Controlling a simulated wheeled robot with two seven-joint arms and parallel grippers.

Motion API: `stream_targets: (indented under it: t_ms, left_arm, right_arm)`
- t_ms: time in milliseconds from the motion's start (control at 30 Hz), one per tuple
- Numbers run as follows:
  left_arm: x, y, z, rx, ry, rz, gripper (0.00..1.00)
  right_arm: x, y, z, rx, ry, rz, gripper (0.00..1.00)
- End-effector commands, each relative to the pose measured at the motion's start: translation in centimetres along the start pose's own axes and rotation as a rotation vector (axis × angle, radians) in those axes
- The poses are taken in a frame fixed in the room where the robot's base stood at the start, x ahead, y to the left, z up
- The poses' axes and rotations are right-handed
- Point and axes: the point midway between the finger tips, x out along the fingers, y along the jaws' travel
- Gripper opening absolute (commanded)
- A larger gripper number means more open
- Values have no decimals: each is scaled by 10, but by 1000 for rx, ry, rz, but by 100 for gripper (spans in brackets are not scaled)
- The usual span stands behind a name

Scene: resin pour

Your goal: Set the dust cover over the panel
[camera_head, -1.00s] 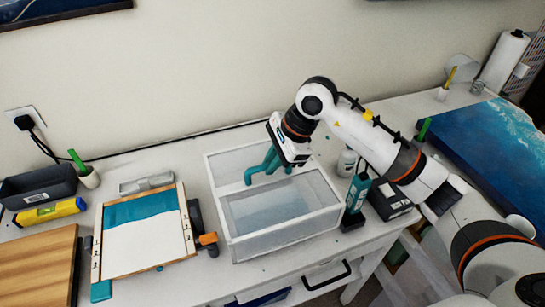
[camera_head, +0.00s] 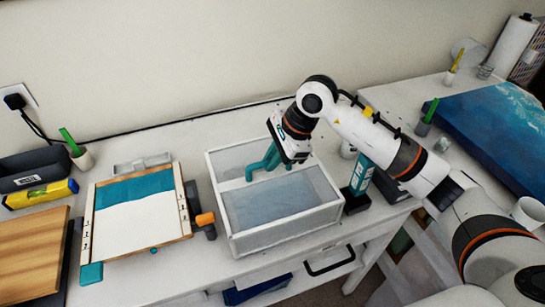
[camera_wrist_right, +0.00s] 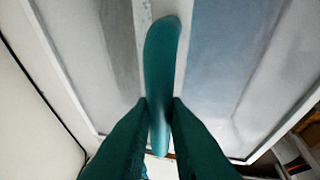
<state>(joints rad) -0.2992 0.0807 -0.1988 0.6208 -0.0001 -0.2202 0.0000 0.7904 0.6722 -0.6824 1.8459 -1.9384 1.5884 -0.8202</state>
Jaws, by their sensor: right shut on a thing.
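The dust cover (camera_head: 237,238) is a clear box with a white frame, in the middle of the head view. Its teal handle (camera_wrist_right: 160,60) runs between my teal fingers in the wrist view. My right gripper (camera_head: 268,168) is shut on this handle, above the cover. I cannot tell whether the cover's lower edge touches the table. The panel (camera_head: 140,224), white with a teal band along its back, lies in a wooden-edged frame to the left of the cover, and is uncovered. My left gripper is not in view.
An orange-ended clamp (camera_head: 205,219) sits between panel and cover. A teal bottle (camera_head: 362,174) stands close to the cover's right side. A wooden board (camera_head: 32,250), a yellow level (camera_head: 40,194) and a dark bin (camera_head: 36,168) are at the left. A blue painted slab (camera_head: 490,135) lies at the right.

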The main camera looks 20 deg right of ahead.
Motion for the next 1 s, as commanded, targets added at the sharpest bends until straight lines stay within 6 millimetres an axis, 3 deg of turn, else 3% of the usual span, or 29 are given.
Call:
stream_targets:
  t_ms: [433,467,600,1000]
  left_arm:
    - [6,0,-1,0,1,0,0]
    - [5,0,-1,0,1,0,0]
    - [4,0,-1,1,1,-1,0]
    - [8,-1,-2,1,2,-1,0]
  right_arm:
    - [3,0,2,0,1,2,0]
    - [3,0,1,0,1,2,17]
    - [2,0,1,0,0,1,39]
    - [-5,0,3,1,-2,3,39]
